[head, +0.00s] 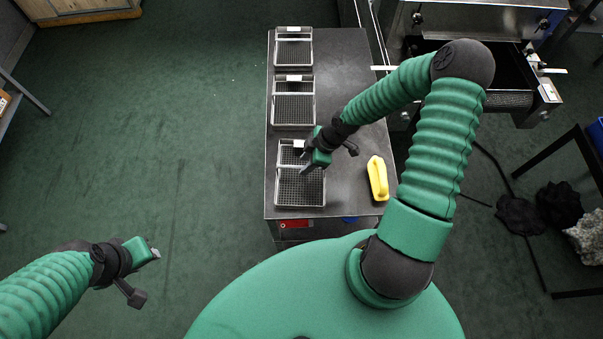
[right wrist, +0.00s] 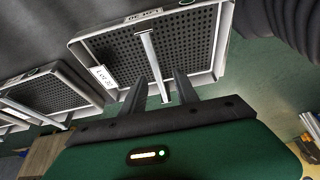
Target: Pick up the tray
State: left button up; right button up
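Three grey wire-mesh trays stand in a row on a dark table. The nearest tray (head: 314,203) lies under my right gripper (head: 306,168); the middle tray (head: 293,125) and the far tray (head: 293,65) are behind it. In the right wrist view, the nearest tray (right wrist: 222,45) fills the top, with a white label and a thin light handle bar (right wrist: 148,50) across it. My right gripper (right wrist: 160,88) is open there, one dark finger on each side of the bar's line. Contact cannot be told. My left gripper (head: 152,254) hangs over the floor at lower left, away from the trays; its fingers are too small to read.
A yellow handled object (head: 378,178) lies on the table (head: 345,75) right of the nearest tray. A conveyor machine (head: 510,98) stands at the upper right. Dark lumps (head: 558,205) and a pale rock-like lump (head: 586,238) are at the right.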

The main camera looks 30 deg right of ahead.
aim_at(301, 167)
jog(key=x, duration=0.4)
jog(key=shift+w+d+f, duration=0.1)
jog(key=shift+w+d, duration=0.1)
jog(key=shift+d, duration=0.05)
jog(key=shift+a, duration=0.35)
jog(key=shift+c, duration=1.7)
jog(key=shift+d, duration=0.1)
grip_shut()
jog(key=shift+d, duration=0.15)
